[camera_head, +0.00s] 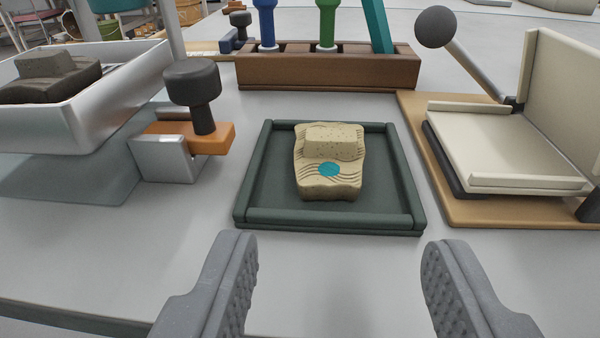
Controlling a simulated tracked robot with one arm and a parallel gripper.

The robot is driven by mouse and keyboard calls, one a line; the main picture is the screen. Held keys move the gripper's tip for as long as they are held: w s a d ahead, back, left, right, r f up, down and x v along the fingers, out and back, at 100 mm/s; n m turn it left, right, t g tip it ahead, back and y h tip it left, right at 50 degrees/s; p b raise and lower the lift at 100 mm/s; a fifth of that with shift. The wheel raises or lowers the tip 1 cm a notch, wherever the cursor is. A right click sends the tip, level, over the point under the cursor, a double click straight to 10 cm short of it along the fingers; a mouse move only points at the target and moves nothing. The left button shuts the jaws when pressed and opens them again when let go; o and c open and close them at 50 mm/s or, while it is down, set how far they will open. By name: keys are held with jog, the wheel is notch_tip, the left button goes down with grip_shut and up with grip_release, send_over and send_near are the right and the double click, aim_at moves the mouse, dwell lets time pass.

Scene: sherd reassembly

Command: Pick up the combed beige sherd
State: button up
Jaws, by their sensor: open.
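The combed beige sherd (343,185) lies in a dark green tray (330,220) in the middle of the view. It has wavy combed lines, a round teal spot and a raised speckled block on its upper part. My gripper (340,270) is open and empty. Its two grey ridged fingers stand wide apart at the bottom of the view, on the near side of the tray. The sherd lies beyond the fingertips, roughly in line with the gap between them.
An orange and silver clamp (185,140) with a black knob stands left of the tray. A brown rack (330,72) with coloured tools stands behind. A cream hinged device (500,150) on a wooden board is at right.

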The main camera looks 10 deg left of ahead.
aim_at(332, 150)
jog(key=b+x, duration=0.2)
jog(key=x, duration=1)
jog(key=shift+w+f, duration=0.15)
jog(key=shift+f, duration=0.1)
jog(key=shift+c, duration=0.4)
jog(key=c, duration=0.5)
